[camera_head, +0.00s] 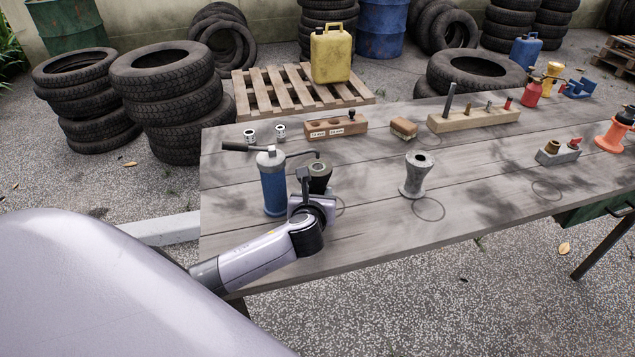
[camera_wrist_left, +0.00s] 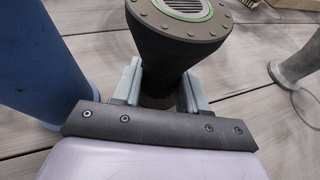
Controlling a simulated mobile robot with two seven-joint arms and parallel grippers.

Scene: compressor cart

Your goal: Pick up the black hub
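The black hub (camera_head: 318,176) stands upright on the wooden table, partly hidden behind my left gripper (camera_head: 306,190). In the left wrist view the hub (camera_wrist_left: 165,50) shows a wide bolted flange with a green ring around a grille, narrowing downward. My left gripper's fingers (camera_wrist_left: 163,90) lie on both sides of its narrow waist. Whether they press on it or leave a small gap, I cannot tell. The hub's foot is hidden. My right gripper is not in view.
A blue cylinder with a dark lever (camera_head: 272,182) stands close left of the hub. A grey hub (camera_head: 416,176) stands to the right. Wooden blocks (camera_head: 336,127) and small parts line the table's back. The table front (camera_head: 385,225) is clear.

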